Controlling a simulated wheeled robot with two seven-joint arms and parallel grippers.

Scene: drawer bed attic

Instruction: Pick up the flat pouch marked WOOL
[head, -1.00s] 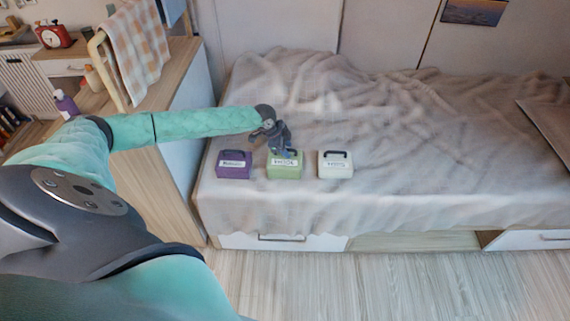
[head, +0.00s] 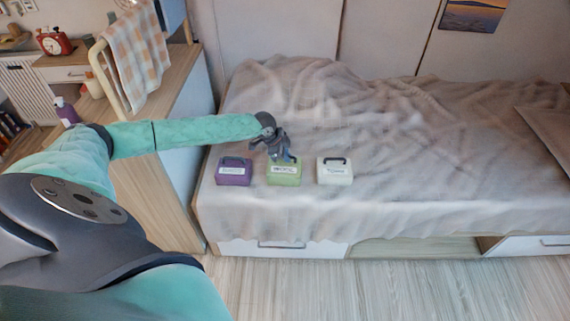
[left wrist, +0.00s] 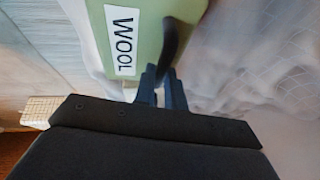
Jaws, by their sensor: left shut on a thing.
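The green pouch marked WOOL (head: 283,177) sits on the bed between a purple pouch and a white one. Its dark handle is at the top. My left gripper (head: 288,157) is at that handle, shut on it. In the left wrist view the green pouch (left wrist: 150,32) shows its white WOOL label, and the dark handle (left wrist: 171,42) runs down to the fingers of my left gripper (left wrist: 162,76). I cannot see a clear gap between the pouch and the bed. My right gripper is not in view.
The purple pouch (head: 233,174) stands close on the left and the white pouch (head: 334,174) on the right, both apart from the green one. A wooden cabinet (head: 165,165) flanks the bed on the left. The bed cover (head: 440,150) is clear to the right.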

